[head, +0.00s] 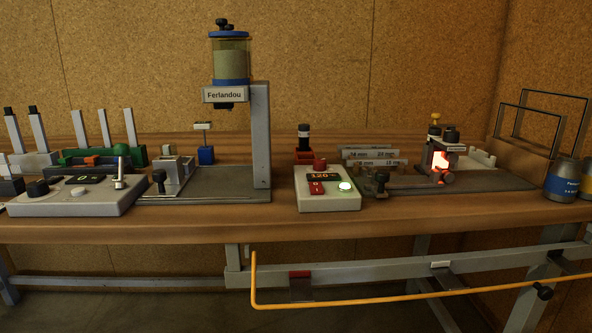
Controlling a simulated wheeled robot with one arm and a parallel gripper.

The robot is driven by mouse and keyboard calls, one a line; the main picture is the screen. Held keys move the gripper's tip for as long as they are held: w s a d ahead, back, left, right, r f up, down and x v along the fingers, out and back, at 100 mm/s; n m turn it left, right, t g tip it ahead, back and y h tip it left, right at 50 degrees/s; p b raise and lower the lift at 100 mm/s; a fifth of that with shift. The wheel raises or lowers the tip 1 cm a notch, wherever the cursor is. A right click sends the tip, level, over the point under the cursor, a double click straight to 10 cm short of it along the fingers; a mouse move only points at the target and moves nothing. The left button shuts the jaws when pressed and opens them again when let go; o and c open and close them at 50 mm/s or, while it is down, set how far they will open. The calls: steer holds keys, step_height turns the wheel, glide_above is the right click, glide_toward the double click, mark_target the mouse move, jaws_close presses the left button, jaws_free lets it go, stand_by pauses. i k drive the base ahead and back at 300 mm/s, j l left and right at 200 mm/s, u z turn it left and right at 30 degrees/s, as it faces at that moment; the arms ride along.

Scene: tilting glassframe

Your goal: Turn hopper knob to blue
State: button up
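The hopper (230,58) is a clear cylinder with blue bands at top and bottom and greenish-grey contents. It is mounted high on a grey upright stand (261,140), with a label "Ferlandou" (225,94) below it. A small dark knob (221,23) tops its lid, and a dark outlet shows under the label. A grey control box (80,194) at the left carries a black dial (38,188) and a small display with a green digit. I cannot tell which knob is the hopper knob, or read colour marks around either. My gripper is not in view.
A second control box (328,190) with a red display, red knob and lit green button stands right of the hopper. A glowing orange device (443,160) and labelled jars (563,180) stand farther right. An orange bar (400,300) runs below the bench's front edge.

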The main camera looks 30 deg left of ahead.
mark_target(39, 187)
steer(key=u, duration=2.45)
